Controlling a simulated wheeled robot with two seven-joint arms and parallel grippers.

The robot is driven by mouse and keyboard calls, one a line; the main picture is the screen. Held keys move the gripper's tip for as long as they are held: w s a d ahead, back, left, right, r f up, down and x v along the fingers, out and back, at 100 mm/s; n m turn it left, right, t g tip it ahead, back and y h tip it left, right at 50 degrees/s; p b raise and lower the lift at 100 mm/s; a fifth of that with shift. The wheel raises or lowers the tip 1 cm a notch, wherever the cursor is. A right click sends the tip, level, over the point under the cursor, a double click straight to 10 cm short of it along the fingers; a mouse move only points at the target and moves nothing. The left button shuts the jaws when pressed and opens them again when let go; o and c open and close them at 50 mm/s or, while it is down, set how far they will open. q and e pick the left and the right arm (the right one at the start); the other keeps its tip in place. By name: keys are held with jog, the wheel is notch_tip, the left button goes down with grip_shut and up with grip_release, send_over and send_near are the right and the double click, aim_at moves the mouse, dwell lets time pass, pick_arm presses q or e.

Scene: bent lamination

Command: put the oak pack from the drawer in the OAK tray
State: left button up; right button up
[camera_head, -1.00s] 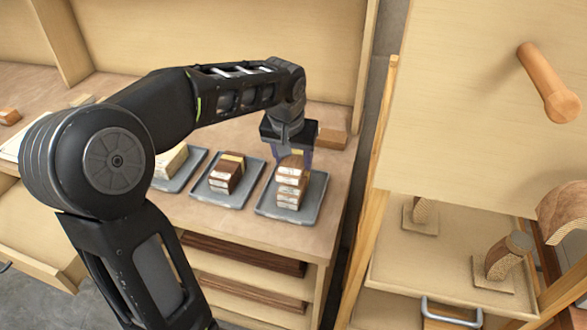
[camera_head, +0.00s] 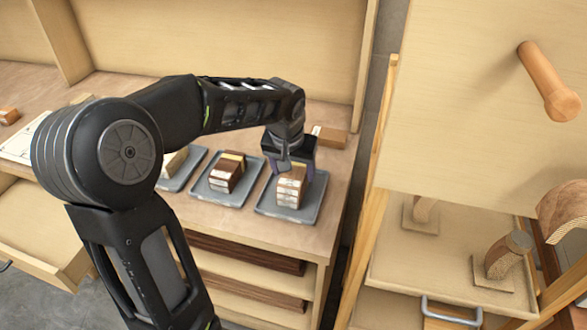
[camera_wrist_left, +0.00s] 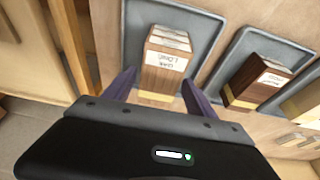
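A brown wood pack (camera_head: 290,190) with white labels on its end sits on the right-hand grey tray (camera_head: 262,207). My left gripper (camera_head: 289,168) is low over its back part. In the left wrist view its open fingers (camera_wrist_left: 158,80) stand on either side of this pack (camera_wrist_left: 163,68); I cannot tell whether they touch it. The label lettering is too blurred to read for certain. A dark brown pack (camera_head: 227,175) lies on the middle tray (camera_head: 232,199), and a pale pack (camera_head: 174,162) on the left tray (camera_head: 176,184). My right gripper is not in view.
An open, apparently empty drawer (camera_head: 40,225) is at the left. A cabinet panel with a wooden peg (camera_head: 548,85) and a drawer (camera_head: 440,265) with curved blocks stand at the right.

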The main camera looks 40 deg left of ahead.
pick_arm(q)
jog(key=shift+o, duration=0.6)
jog(key=shift+r, duration=0.2)
jog(key=v, duration=1.2)
